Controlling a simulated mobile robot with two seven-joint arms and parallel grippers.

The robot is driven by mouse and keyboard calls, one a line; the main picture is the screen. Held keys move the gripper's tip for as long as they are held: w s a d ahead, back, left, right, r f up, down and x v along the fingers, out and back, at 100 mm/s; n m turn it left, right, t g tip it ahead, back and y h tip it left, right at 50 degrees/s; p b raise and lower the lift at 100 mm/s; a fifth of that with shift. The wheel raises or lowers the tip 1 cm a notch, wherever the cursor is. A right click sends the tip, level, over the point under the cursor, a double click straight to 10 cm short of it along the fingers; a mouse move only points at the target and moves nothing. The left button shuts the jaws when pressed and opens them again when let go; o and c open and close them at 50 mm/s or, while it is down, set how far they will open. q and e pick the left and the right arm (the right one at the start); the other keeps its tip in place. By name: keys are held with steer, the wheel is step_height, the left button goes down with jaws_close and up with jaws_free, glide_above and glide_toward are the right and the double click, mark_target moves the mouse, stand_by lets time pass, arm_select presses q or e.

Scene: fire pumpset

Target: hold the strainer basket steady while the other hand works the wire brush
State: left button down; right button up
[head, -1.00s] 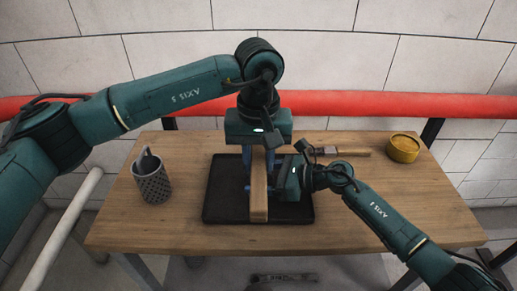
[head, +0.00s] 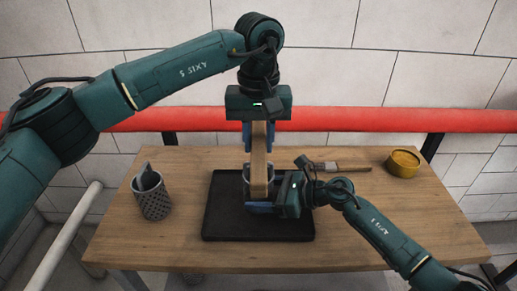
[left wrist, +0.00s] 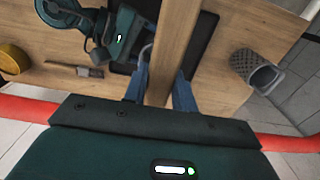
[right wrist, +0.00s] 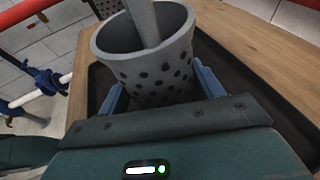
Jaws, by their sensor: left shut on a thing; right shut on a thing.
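My left gripper (head: 259,130) is shut on the wooden handle of the wire brush (head: 259,160), held upright over the black tray. The handle also shows large in the left wrist view (left wrist: 172,50); its bristles are hidden. My right gripper (head: 262,207) is shut on the grey perforated strainer basket (right wrist: 160,75), with blue fingers on either side. In the head view the basket (head: 247,174) is mostly hidden behind the brush and gripper. In the right wrist view a grey bar stands in its mouth; I cannot tell what it belongs to.
The black tray (head: 222,220) lies mid-table, under both grippers. A second perforated basket (head: 152,200) stands left on the wooden table (head: 400,220). A wooden-handled brush (head: 345,166) and a yellow tin (head: 403,163) lie at the back right. A red pipe (head: 400,121) runs behind.

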arm_select(q)
steer(key=shift+r, duration=1.45)
arm_select(e)
steer(key=o, duration=0.9)
steer(key=shift+d, duration=0.1)
steer(key=v, duration=1.2)
steer(key=shift+s, duration=0.1)
